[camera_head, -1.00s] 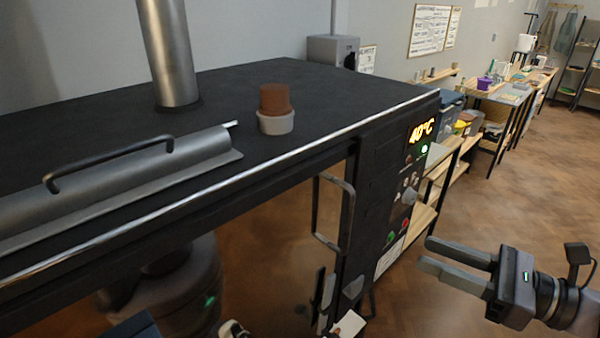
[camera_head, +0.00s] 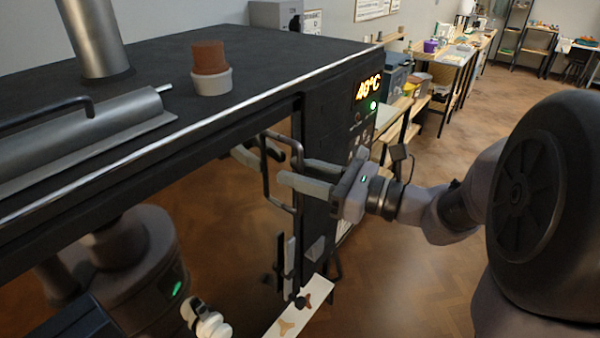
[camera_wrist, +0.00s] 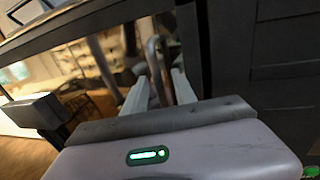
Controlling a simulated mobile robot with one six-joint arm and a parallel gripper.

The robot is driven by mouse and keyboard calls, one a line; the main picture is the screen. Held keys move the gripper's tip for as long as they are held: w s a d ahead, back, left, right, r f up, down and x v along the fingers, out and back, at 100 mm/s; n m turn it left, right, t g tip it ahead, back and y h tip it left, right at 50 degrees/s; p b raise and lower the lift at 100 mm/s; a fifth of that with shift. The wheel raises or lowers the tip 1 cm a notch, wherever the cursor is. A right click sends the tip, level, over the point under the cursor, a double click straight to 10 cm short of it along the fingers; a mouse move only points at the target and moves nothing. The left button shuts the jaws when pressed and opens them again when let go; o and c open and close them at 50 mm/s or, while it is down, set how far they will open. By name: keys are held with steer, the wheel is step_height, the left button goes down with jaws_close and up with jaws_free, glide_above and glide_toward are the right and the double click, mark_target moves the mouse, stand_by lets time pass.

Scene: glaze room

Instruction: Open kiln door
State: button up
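The kiln (camera_head: 345,130) is a large dark box with a glossy, mirror-like front door (camera_head: 215,200), which looks closed. A grey bar handle (camera_head: 297,151) stands out near the door's right edge. My gripper (camera_head: 292,171) comes in from the right at the handle, its two fingers open. In the wrist view my gripper (camera_wrist: 160,80) has the handle bar (camera_wrist: 154,62) between its fingers, with gaps visible. Whether either finger touches the bar cannot be told. The far fingertips partly blend with their reflection in the door.
The control panel (camera_head: 365,105) with its lit temperature display is right of the door. A terracotta pot in a pale ring (camera_head: 211,80) stands on the kiln top. Work tables (camera_head: 455,55) stand at the back right. The floor (camera_head: 440,130) on the right is open.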

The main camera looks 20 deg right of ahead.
jaws_close()
stand_by(1.4)
